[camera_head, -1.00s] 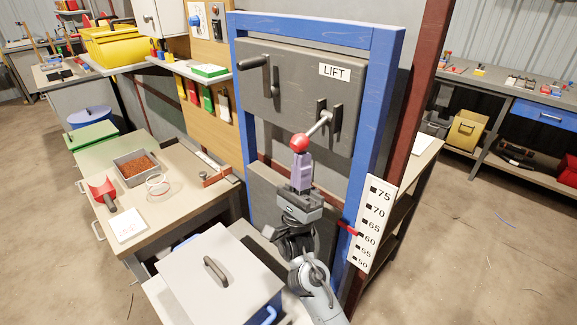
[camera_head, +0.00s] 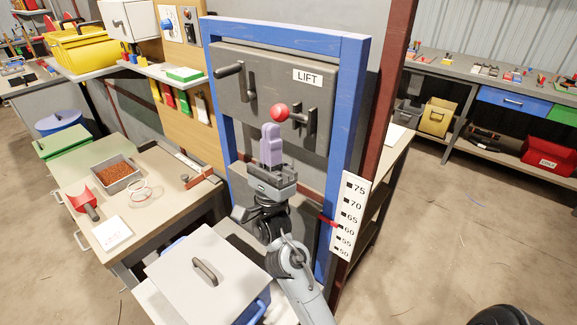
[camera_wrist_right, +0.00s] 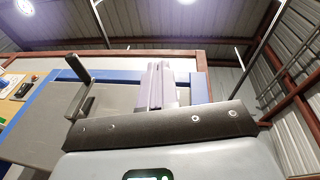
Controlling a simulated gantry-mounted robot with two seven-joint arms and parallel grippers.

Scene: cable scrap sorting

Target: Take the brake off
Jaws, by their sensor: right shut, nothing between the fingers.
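The grey lift panel (camera_head: 272,75) with a "LIFT" label stands inside a blue frame (camera_head: 349,100). A lever with a red ball knob (camera_head: 279,112) sticks out from its dark slotted bracket (camera_head: 310,125) at the panel's lower right. A black handle (camera_head: 229,70) sits at the panel's upper left; a dark handle also shows at left in the wrist view (camera_wrist_right: 78,68). My right gripper (camera_head: 271,130) has its purple fingers shut and empty, upright just below the red knob; I cannot tell if they touch. The knob is not visible in the wrist view. My left gripper is out of view.
A white scale (camera_head: 348,215) with a red pointer (camera_head: 329,223) is on the frame's right post. A grey-lidded box (camera_head: 205,275) stands in front at left. The workbench (camera_head: 160,195) at left holds a tray of brown granules (camera_head: 117,172) and a red scoop (camera_head: 83,201).

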